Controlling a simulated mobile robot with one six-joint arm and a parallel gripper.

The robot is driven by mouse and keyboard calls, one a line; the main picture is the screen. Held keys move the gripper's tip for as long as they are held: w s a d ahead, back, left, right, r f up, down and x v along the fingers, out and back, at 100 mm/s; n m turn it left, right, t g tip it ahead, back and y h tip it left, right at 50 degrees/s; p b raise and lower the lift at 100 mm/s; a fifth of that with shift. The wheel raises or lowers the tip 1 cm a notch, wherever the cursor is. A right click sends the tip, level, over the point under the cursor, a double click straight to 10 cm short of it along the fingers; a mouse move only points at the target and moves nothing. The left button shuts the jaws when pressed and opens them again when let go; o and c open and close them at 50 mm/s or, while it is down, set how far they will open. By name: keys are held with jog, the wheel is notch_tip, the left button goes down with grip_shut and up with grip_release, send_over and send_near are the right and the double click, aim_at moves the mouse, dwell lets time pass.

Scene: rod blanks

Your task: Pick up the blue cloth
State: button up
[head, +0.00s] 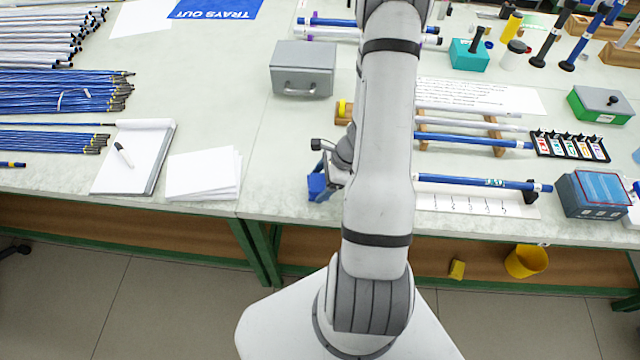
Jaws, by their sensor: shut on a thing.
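The blue cloth (317,187) shows as a small bunched blue patch near the front edge of the table, just left of my arm. My gripper (327,178) is at the cloth and shut on it. The arm hides part of the gripper and the fingertips are small in this view. I cannot tell whether the cloth touches the tabletop or hangs just above it.
A notepad (136,158) and white papers (203,174) lie to the left. A grey box (303,68) stands behind. Blue rods (474,139) on a rack and a blue-grey box (592,194) are to the right. A yellow bucket (526,261) is below the table edge.

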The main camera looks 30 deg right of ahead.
aim_at(321, 182)
jog(key=shift+r, duration=0.1)
notch_tip(321, 182, up, 10)
dwell(0.6)
